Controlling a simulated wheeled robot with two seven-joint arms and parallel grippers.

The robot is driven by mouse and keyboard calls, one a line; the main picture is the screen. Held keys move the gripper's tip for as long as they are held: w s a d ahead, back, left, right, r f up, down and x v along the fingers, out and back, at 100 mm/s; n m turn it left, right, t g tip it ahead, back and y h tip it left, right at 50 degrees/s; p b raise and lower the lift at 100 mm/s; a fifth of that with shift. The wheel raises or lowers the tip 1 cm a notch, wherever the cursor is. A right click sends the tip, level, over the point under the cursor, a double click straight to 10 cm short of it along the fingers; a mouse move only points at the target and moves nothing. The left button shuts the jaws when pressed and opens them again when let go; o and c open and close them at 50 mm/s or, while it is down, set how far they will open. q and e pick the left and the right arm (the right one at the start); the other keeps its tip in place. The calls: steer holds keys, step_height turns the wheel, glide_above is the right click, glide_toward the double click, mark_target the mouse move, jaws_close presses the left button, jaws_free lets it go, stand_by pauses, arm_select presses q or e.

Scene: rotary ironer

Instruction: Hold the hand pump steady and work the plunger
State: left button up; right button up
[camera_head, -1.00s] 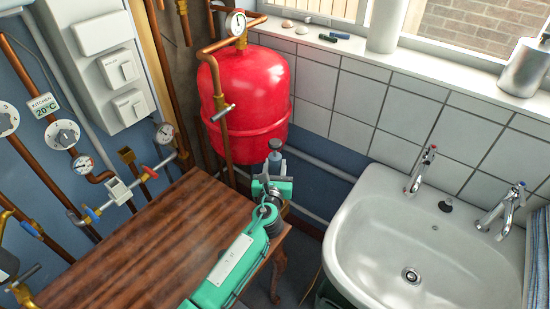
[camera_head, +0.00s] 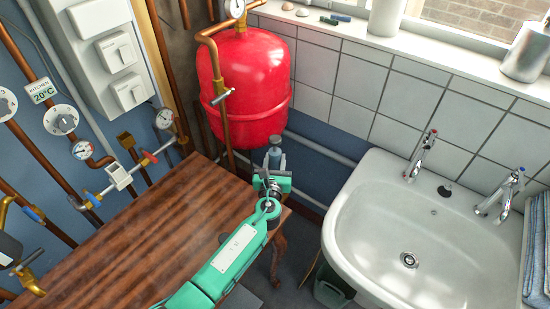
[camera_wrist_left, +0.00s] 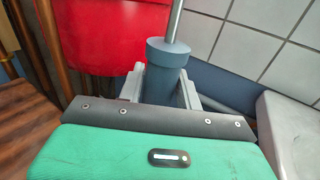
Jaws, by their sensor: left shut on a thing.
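The hand pump (camera_head: 274,158) is a grey-blue upright cylinder at the far end of my left arm, in front of the red tank. In the left wrist view its grey-blue body and collar (camera_wrist_left: 167,58) stand between my two grey fingers, with a bright metal plunger rod (camera_wrist_left: 176,17) rising out of the top. My left gripper (camera_wrist_left: 165,88) is shut on the pump body, one finger on each side. The lower pump is hidden behind the green gripper housing. The top end of the rod is outside the wrist view. My right gripper is not in view.
A brown wooden table (camera_head: 150,230) lies under my left arm. The red tank (camera_head: 250,85) with copper pipes stands behind the pump. A white sink (camera_head: 350,225) is to the right. Gauges and pipes line the left wall. A green bin (camera_head: 330,293) stands below the sink.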

arm_select(q)
steer(key=shift+f, duration=0.4)
stand_by(0.4)
steer(key=o, duration=0.9)
steer(key=shift+r+p, duration=0.3)
steer(key=shift+p, duration=0.05)
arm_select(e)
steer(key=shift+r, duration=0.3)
arm_select(q)
steer(key=c, duration=0.8)
steer(key=shift+c, duration=0.2)
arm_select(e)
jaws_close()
